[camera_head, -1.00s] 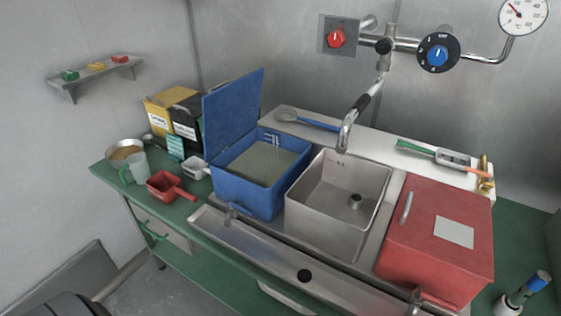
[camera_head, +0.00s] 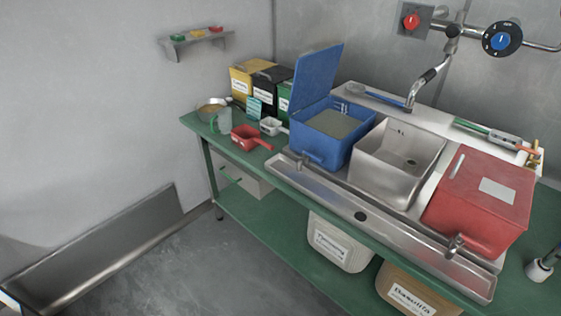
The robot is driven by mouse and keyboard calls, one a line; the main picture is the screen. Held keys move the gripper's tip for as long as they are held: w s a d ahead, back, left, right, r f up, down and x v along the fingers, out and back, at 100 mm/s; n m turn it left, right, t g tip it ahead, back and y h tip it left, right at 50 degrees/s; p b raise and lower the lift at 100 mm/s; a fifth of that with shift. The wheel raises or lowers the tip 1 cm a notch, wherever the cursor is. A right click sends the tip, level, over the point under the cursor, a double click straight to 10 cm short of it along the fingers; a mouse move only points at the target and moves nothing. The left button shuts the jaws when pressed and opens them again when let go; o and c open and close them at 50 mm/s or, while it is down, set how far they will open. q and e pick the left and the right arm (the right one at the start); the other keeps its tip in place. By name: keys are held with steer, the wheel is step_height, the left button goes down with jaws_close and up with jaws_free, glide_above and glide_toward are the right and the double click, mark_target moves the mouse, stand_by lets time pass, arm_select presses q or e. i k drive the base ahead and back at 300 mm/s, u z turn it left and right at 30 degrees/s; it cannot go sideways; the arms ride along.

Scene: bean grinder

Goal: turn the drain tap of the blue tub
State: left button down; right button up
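The blue tub (camera_head: 320,152) stands at the left end of the sink counter, its blue lid (camera_head: 317,75) standing open at its left. It holds a grey-brown content with a flat surface (camera_head: 332,123). Its small metal drain tap (camera_head: 301,161) sticks out low at the front left, above the metal trough (camera_head: 338,203). The tap is small here, and I cannot tell its handle position. Neither of my grippers is in view.
A metal sink tub (camera_head: 380,174) and a closed red tub (camera_head: 474,213) with its own tap (camera_head: 455,246) stand to the right. A red scoop (camera_head: 248,138) lies left of the blue tub. Below are a white bin (camera_head: 338,243) and a brown bin (camera_head: 411,292). Floor at front left is clear.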

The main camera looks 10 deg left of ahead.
mark_target(305, 153)
steer(key=u, duration=0.2)
steer(key=i, duration=1)
steer(key=z, duration=0.35)
